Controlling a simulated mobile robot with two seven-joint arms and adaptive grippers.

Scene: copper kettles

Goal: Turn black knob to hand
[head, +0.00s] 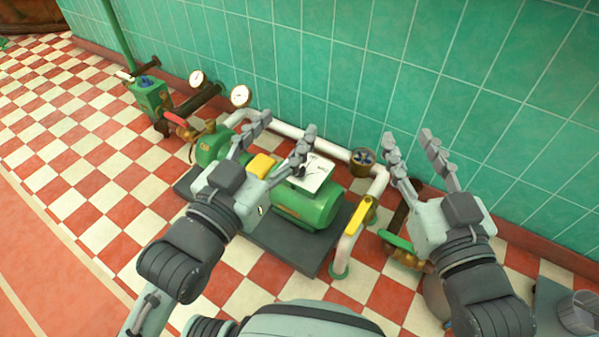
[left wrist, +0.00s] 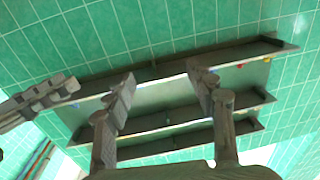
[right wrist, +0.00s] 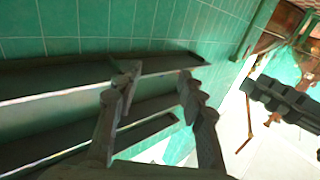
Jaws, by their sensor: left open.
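I cannot clearly make out a black knob in any view. A white plate (head: 318,174) with dark marks sits on the green pump motor (head: 308,207) in the head view; the marks are too small to read, and my left fingers partly cover that area. My left gripper (head: 286,128) is open and empty, above the pump and in front of the tiled wall. My right gripper (head: 408,142) is open and empty, further right, near the white pipe. Both wrist views show spread fingers with nothing between them, facing dark ledges (left wrist: 150,122) on green tiles.
A yellow lever (head: 358,215), a red-handled valve (head: 180,124), a green-handled valve (head: 396,240) and gauges (head: 240,96) stand around the pump. Checkered floor (head: 90,190) at left is free.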

